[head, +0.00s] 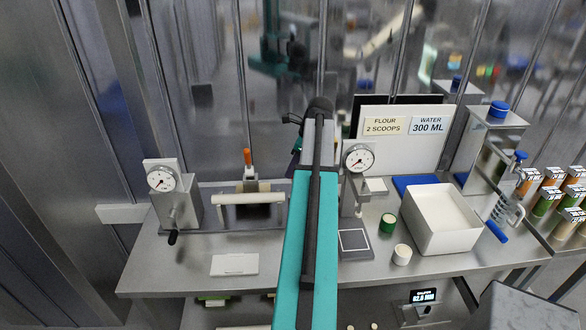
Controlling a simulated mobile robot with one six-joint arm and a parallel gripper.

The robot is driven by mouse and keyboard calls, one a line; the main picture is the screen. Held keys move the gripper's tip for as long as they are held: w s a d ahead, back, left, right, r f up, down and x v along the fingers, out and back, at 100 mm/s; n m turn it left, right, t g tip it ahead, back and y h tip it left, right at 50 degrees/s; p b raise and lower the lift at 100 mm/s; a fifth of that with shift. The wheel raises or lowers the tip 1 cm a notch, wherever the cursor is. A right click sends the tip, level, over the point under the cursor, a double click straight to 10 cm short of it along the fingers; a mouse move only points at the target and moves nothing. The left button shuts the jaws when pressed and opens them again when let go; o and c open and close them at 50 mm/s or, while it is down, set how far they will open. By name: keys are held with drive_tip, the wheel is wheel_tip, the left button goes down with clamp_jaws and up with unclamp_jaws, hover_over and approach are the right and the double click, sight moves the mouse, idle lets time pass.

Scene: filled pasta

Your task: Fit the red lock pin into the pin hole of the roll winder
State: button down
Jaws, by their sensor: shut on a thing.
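My teal arm rises through the middle of the head view and hides its own far end. My gripper is hidden behind it, so its jaws and anything in them do not show. I cannot make out the red lock pin. A pale roller (249,198) lies level between two upright dial stands, left of my arm; it may be part of the roll winder, but I cannot tell. An upright part with an orange top (247,157) stands just behind the roller. No pin hole can be made out.
The left dial stand (162,180) and right dial stand (358,158) rise from the steel bench (190,262). A white bin (440,208), green-sided jar (388,223) and small white cup (402,255) stand at right. A white plate (234,264) lies front left. A metal wall closes the back.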

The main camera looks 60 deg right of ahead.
drive_tip(key=shift+f, duration=0.15)
drive_tip(key=shift+f+b, duration=0.9)
drive_tip(key=shift+f, duration=1.8)
drive_tip(key=shift+p, duration=0.85)
drive_tip(key=shift+f+b, duration=0.5)
drive_tip(key=shift+f, duration=1.3)
idle(1.2)
drive_tip(key=c, duration=2.5)
unclamp_jaws()
drive_tip(key=shift+s+f, duration=0.15)
drive_tip(key=shift+f, duration=0.15)
drive_tip(key=shift+c, duration=0.2)
